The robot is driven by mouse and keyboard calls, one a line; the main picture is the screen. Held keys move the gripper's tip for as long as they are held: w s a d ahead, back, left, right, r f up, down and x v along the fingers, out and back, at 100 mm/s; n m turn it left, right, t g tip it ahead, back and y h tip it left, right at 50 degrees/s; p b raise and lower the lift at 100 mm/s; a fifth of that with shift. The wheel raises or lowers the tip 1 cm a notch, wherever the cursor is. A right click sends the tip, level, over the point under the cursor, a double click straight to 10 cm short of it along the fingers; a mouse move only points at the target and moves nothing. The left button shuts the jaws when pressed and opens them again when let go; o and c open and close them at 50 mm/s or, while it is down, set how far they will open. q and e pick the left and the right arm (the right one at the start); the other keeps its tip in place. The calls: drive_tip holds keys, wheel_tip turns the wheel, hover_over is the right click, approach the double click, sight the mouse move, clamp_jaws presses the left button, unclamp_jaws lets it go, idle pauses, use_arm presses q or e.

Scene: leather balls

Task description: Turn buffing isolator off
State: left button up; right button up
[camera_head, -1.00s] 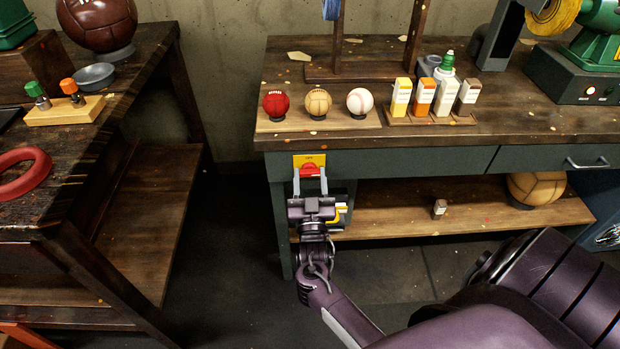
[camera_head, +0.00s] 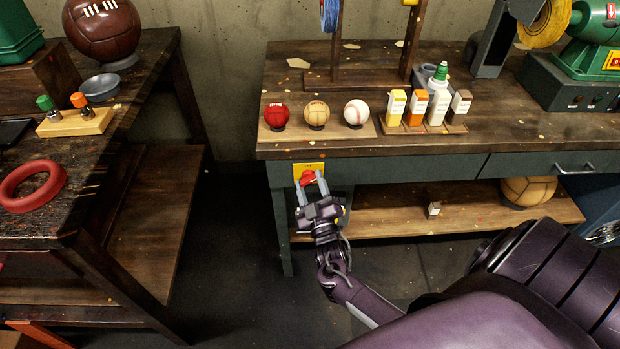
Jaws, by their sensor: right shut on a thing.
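The isolator is a red rotary knob (camera_head: 307,178) on a yellow plate (camera_head: 314,167), fixed to the front of the green workbench near its left end. My right gripper (camera_head: 308,183) is shut on the red knob, one grey finger on each side of it. The gripper and knob are tilted from upright, and the fingers hide part of the knob. The green buffing machine (camera_head: 594,48) stands at the back right of the bench on a dark base (camera_head: 570,84); no light glows on the base. My left gripper is out of view.
The bench top (camera_head: 370,155) above my gripper holds three small balls, several small bottles and a wooden stand. A lower shelf (camera_head: 400,215) lies behind my right gripper. Another table (camera_head: 115,140) stands at the left, with open floor (camera_head: 235,270) between.

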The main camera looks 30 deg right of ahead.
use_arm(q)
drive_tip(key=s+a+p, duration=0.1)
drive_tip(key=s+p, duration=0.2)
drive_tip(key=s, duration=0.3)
use_arm(e)
drive_tip(key=n, duration=0.2)
drive_tip(key=n+y, duration=0.1)
drive_tip(key=n, duration=0.1)
drive_tip(key=shift+r+y, duration=0.3)
drive_tip(key=n+g+y+p, duration=0.1)
drive_tip(key=n+p, duration=0.1)
drive_tip(key=n, duration=0.1)
drive_tip(key=shift+s+d, duration=0.1)
drive_tip(key=n+g+y+p, duration=0.1)
drive_tip(key=n+p, duration=0.2)
drive_tip(key=n, duration=0.1)
drive_tip(key=shift+p, duration=0.3)
use_arm(q)
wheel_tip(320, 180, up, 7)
drive_tip(key=p, duration=0.1)
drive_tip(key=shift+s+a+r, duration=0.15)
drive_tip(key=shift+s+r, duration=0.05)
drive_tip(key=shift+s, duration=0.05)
use_arm(e)
drive_tip(key=shift+n+g, duration=0.4)
drive_tip(key=shift+n, duration=0.3)
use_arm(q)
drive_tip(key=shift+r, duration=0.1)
use_arm(e)
drive_tip(key=shift+f, duration=0.1)
